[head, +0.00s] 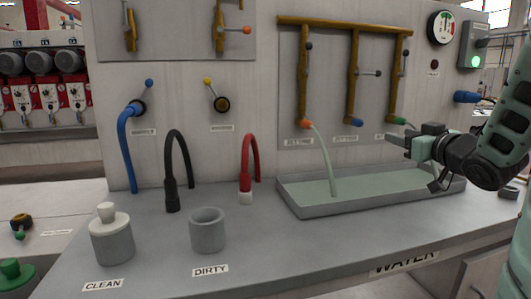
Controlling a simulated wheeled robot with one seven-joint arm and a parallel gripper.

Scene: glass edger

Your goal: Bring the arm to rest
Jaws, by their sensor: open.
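My gripper (412,143) is at the right of the head view, with my arm coming in from the right edge. It points left, above the right part of a shallow grey tray (310,207) on the bench. Its jaws are open, and I see nothing between them. It appears apart from the tray and from the valves on the panel behind it.
A pale green stream (326,160) runs from an orange-tipped outlet into the tray. A lidded grey pot (112,243) stands by the CLEAN label and an open pot (207,232) by DIRTY. Black (172,190) and red (247,165) hoses stand behind. The front bench middle is clear.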

